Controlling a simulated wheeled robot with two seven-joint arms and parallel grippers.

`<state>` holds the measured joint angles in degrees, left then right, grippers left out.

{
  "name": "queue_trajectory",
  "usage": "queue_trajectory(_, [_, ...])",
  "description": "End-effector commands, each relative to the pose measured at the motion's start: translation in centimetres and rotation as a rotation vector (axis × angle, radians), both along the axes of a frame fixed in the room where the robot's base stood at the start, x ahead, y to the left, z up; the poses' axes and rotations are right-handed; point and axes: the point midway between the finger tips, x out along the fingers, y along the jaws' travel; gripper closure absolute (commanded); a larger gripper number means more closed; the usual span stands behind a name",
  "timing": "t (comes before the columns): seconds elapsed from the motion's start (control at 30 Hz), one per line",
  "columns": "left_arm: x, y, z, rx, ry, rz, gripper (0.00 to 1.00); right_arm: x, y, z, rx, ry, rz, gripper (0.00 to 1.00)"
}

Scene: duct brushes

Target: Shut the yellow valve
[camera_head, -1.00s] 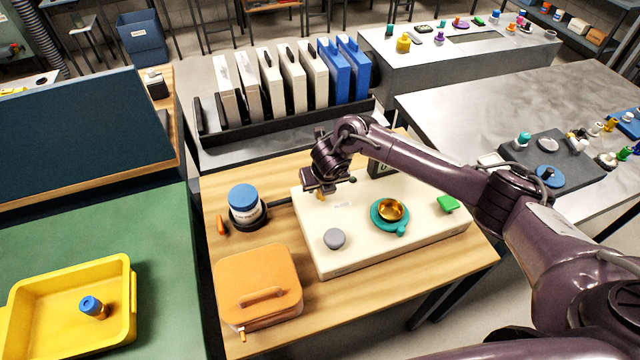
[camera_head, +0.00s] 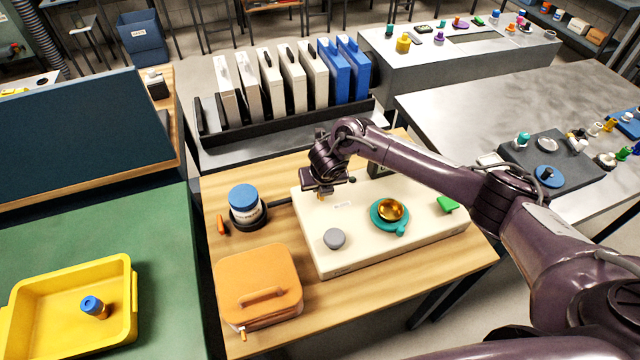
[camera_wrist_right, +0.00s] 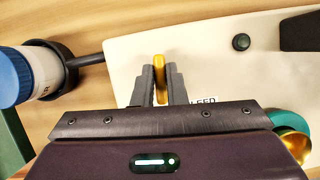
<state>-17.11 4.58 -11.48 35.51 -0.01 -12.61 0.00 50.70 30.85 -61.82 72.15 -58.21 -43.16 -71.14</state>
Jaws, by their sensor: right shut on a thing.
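The yellow valve (camera_wrist_right: 159,70) is a small yellow lever on a cream panel (camera_head: 365,250) on the wooden table. In the right wrist view it stands between my right gripper's grey fingers (camera_wrist_right: 159,88), which are closed on it. In the head view only a bit of yellow (camera_head: 320,198) shows under my right gripper (camera_head: 321,192), at the panel's back left part. A label (camera_wrist_right: 203,100), partly covered by the gripper, lies beside it. My left gripper is not in view.
The panel also carries a grey knob (camera_head: 334,238), a teal wheel (camera_head: 376,217) with a gold centre, and a green handle (camera_head: 447,204). A blue-lidded jar (camera_head: 244,198) and an orange case (camera_head: 258,283) stand left of the panel.

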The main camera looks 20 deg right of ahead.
Motion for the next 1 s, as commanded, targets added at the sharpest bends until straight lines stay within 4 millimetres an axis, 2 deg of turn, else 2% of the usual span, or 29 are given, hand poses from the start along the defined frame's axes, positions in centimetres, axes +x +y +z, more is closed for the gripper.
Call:
queue_trajectory(0.27, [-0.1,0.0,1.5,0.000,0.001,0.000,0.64,0.0,0.1,0.3,0.000,0.002,-0.196,1.00])
queue_trajectory(1.0, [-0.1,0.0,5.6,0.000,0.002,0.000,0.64,-0.1,0.2,0.2,-0.001,0.005,-0.901,1.00])
